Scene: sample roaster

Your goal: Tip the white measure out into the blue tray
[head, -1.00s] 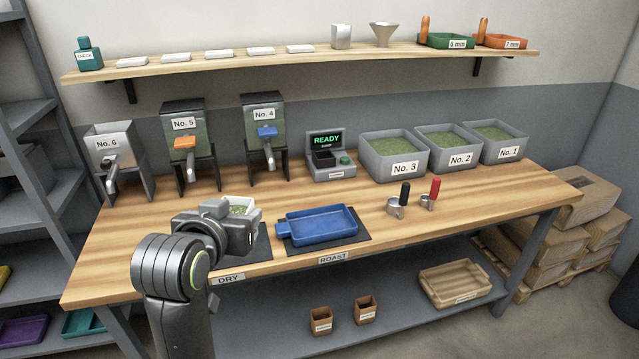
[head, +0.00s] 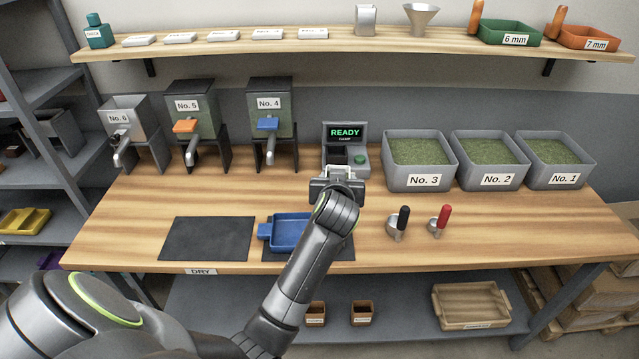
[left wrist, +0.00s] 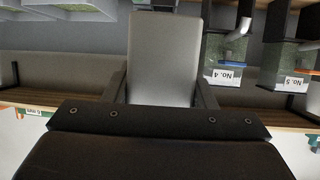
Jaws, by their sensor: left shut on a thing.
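My left gripper (head: 337,182) is at the front of the grey READY machine (head: 345,132), beyond the blue tray. It is shut on a pale, light-grey piece (left wrist: 165,58), which fills the gap between the fingers in the left wrist view. I take it for the white measure. In the head view only a small pale edge shows past the gripper; its contents and tilt cannot be told. The blue tray (head: 283,228) lies on the right dark mat, its right side hidden behind my left arm. My right gripper is not in view.
The left dark mat (head: 206,240) is bare. Two scoops, black-handled (head: 403,220) and red-handled (head: 442,218), stand right of my arm. Bins No. 3 (head: 420,165), No. 2 and No. 1 fill the back right. Hoppers stand at the back left. The wrist view shows labels upside down.

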